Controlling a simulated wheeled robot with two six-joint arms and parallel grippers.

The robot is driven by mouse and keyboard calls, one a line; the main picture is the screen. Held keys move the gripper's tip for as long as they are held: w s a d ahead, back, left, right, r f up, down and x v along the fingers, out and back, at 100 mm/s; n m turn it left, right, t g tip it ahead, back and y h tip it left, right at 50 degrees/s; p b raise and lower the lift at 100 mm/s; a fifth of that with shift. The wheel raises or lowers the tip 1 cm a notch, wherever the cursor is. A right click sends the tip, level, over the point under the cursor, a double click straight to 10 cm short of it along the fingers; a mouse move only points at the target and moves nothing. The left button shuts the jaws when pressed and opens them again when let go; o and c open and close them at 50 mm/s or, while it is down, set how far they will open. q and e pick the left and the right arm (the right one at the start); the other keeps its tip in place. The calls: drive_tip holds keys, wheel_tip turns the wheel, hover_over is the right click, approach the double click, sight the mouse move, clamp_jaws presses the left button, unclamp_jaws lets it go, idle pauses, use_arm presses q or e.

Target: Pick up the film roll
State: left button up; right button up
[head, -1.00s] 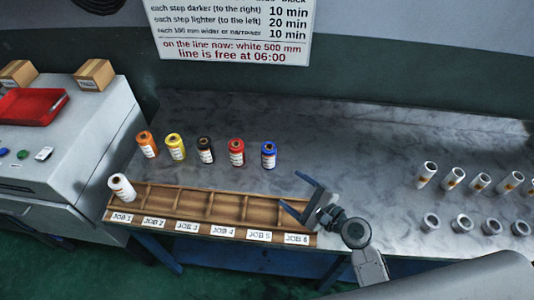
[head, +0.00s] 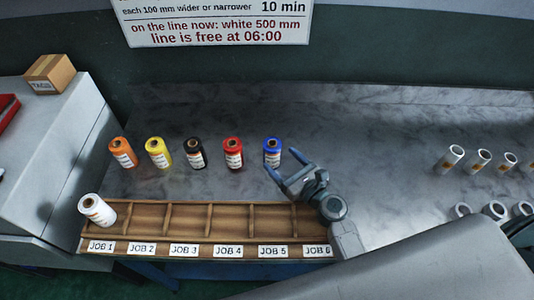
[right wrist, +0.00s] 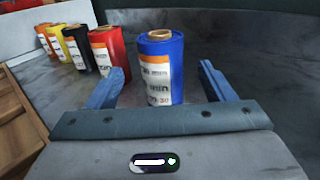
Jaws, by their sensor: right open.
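Film rolls stand upright in a row on the marble counter: orange (head: 122,153), yellow (head: 158,153), black (head: 194,154), red (head: 233,153) and blue (head: 272,152). A white roll (head: 97,210) sits in the JOB 1 compartment of the wooden rack (head: 190,249). My right gripper (head: 281,168) is open beside the blue roll. In the right wrist view the blue roll (right wrist: 162,70) stands between and just beyond the two open fingers (right wrist: 160,88), with nothing gripped. The red roll (right wrist: 108,50) is just outside the left finger. My left gripper is not in view.
White-grey cores (head: 480,159) stand in rows at the right of the counter. A grey machine (head: 50,160) with a cardboard box (head: 55,74) is at the left. A sign (head: 220,20) hangs on the wall. The counter behind the rolls is clear.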

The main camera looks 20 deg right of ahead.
sight(269, 146)
drive_tip(key=shift+p+x, duration=0.35)
drive_tip(key=shift+x, duration=0.85)
drive_tip(key=x, duration=0.5)
drive_tip(key=shift+s+d+r, duration=0.1)
drive_tip(key=shift+c, duration=0.9)
drive_tip(key=c, duration=1)
drive_tip(key=shift+o, duration=0.2)
